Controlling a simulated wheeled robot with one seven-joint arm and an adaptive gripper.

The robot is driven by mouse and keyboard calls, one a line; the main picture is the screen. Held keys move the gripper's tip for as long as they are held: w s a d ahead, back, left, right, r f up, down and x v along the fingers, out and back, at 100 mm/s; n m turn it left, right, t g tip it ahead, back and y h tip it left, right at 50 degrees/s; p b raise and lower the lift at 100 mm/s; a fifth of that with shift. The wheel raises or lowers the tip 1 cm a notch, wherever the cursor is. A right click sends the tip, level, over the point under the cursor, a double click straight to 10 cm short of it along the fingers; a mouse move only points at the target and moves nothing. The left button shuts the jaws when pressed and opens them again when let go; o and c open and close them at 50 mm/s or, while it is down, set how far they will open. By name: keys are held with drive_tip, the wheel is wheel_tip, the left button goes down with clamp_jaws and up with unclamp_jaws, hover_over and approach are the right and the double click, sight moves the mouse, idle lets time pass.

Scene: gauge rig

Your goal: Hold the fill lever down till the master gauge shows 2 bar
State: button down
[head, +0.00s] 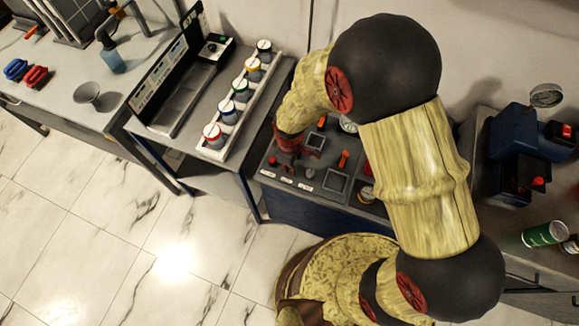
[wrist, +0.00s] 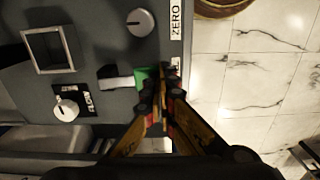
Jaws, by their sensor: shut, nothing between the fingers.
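The gauge rig's dark panel (head: 285,184) lies partly behind my arm in the head view. My gripper (head: 289,150) is over its left part. In the wrist view my gripper (wrist: 160,85) is shut and empty, its tips at a green patch beside a short grey and black lever (wrist: 117,82). I cannot tell whether the tips touch it, or whether it is the fill lever. A round gauge (head: 348,125) shows partly at the panel's back and another gauge (head: 366,193) near its right. Neither can be read, and I cannot tell which is the master.
Near the lever are a grey knob (wrist: 140,22), a white knob (wrist: 66,109) on a black plate and a raised square frame (wrist: 48,50). Orange levers (head: 343,158) stand on the panel. A rack of several jars (head: 213,136) is to the left. Tiled floor lies in front.

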idle(0.4)
drive_tip(key=shift+r+p, duration=0.65)
drive_tip(key=shift+r, duration=0.15)
drive_tip(key=shift+r+p, duration=0.3)
drive_tip(key=shift+r, duration=0.1)
wheel_tip(320, 180, up, 13)
drive_tip(key=p, duration=0.4)
